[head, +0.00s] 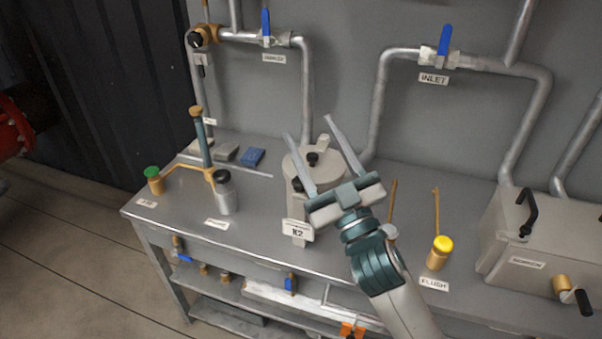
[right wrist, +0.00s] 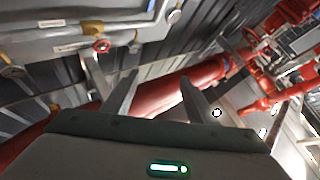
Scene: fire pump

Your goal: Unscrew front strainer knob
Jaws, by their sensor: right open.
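The right wrist view shows the same open fingers (right wrist: 160,76) but not the strainer. My left gripper is not in view.
A green-capped brass fitting (head: 153,180) and grey canister (head: 224,192) stand left on the bench. A yellow-capped fitting (head: 439,253) and grey box (head: 540,240) stand right. Pipes with blue valve handles run along the wall. Red pipes (right wrist: 195,80) show in the right wrist view.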

